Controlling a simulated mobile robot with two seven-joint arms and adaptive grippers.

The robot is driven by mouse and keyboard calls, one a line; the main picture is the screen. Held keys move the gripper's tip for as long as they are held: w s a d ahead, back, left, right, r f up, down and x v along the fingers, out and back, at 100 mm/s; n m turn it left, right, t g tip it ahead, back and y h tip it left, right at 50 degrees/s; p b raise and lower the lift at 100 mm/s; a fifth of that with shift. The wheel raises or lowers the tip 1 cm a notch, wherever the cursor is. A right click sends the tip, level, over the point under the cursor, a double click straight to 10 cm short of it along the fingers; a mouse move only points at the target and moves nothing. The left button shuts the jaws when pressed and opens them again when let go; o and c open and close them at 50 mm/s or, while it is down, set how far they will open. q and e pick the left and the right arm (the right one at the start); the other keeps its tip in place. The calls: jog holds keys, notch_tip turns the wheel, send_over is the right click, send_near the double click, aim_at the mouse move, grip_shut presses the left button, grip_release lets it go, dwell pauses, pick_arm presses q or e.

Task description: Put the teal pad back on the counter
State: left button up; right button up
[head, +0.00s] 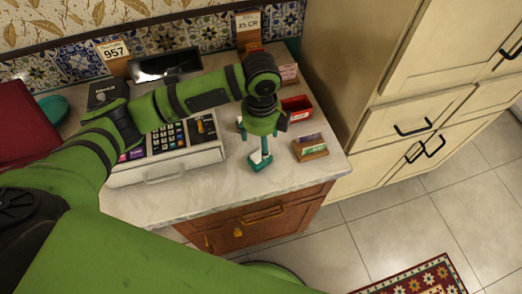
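My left gripper (261,148) points down over the right part of the counter (180,203), in front of the small red tray. Teal parts show below its green wrist, with a flat teal piece (260,162) at the bottom end. I cannot tell whether this piece is the teal pad or part of the fingers, nor whether it touches the counter. The finger gap is too small to read. My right gripper is not in view.
A cash register (165,163) stands left of the gripper. A red tray (297,107) and a small wooden card holder (310,147) are to its right. Price signs (113,52) stand along the tiled wall. Bare counter lies in front of the gripper, up to the front edge.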

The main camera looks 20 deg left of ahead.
pick_arm(q)
notch_tip(320, 180, up, 6)
jog(key=shift+f+b, duration=0.25)
jog(key=shift+b, duration=0.1)
dwell(0.4)
